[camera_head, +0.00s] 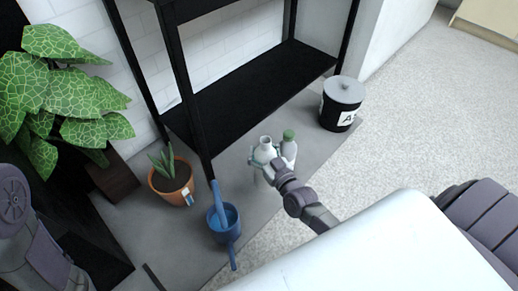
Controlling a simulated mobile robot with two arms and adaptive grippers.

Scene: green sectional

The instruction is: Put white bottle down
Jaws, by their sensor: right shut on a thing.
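My right gripper (268,164) is shut on a white bottle (265,150) with an open-looking top. The bottle looks upright, over the grey floor strip in front of the black shelf; I cannot tell whether its base touches the floor. A second pale bottle with a green cap (289,146) is right beside it, partly hidden by my gripper and wrist. Part of my left arm shows at the left edge, but its gripper is out of view.
A black shelf (240,90) stands behind. A black bin with a grey lid (342,103) stands to the right. A potted aloe (172,180) and a blue watering can (223,222) stand to the left. Some grey floor (240,168) is clear between them.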

